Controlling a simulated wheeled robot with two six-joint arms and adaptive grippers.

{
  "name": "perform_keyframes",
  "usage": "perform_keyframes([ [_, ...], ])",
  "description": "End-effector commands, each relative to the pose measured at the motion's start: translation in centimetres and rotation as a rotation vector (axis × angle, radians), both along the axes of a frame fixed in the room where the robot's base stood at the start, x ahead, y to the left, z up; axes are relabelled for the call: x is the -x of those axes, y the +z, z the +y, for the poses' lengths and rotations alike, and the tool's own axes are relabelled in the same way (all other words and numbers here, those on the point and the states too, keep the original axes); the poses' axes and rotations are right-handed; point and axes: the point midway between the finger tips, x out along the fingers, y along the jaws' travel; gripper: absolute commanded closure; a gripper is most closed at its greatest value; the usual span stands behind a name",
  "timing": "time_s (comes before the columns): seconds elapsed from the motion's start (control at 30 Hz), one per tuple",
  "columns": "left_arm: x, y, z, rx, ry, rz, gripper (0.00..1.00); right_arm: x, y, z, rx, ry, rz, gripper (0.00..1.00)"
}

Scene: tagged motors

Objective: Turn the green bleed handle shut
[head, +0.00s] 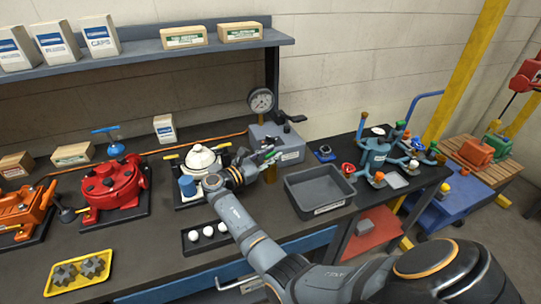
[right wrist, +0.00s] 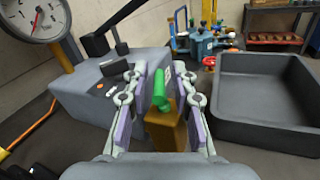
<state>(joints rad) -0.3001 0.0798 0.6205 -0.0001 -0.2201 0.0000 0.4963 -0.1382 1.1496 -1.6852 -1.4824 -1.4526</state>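The green bleed handle (right wrist: 160,90) sits on top of a brass block (right wrist: 167,128) beside the grey gauge box (right wrist: 90,90). In the head view the handle is small and partly hidden by my right gripper (head: 268,157); the gauge box (head: 285,145) stands just behind it. In the right wrist view my right gripper (right wrist: 159,68) is open, with one finger on each side of the handle. A gap seems to show between fingers and handle. The handle's upper end points away from the camera. My left gripper is not in view.
A pressure gauge (head: 261,101) rises from the gauge box. A grey empty tray (head: 319,188) stands close on the right.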

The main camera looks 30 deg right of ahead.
Motion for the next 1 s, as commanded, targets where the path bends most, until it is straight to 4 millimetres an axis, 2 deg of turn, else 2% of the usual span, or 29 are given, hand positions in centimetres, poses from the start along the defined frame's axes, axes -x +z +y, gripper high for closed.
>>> perform_keyframes([
  [0.37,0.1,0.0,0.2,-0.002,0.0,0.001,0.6,0.0,0.4,0.0,0.0,0.0,-0.001,0.65],
  [0.47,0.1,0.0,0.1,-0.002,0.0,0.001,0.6,0.0,1.9,0.0,-0.001,0.0,-0.005,0.65],
  [0.6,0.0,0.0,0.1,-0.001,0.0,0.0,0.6,0.0,5.1,0.0,-0.001,0.001,-0.006,0.65],
  [0.8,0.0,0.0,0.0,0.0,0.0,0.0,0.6,-0.1,8.8,0.0,0.0,0.001,-0.003,0.65],
  [1.0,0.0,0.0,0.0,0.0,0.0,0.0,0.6,0.0,10.0,0.0,0.0,0.001,0.001,0.65],
])
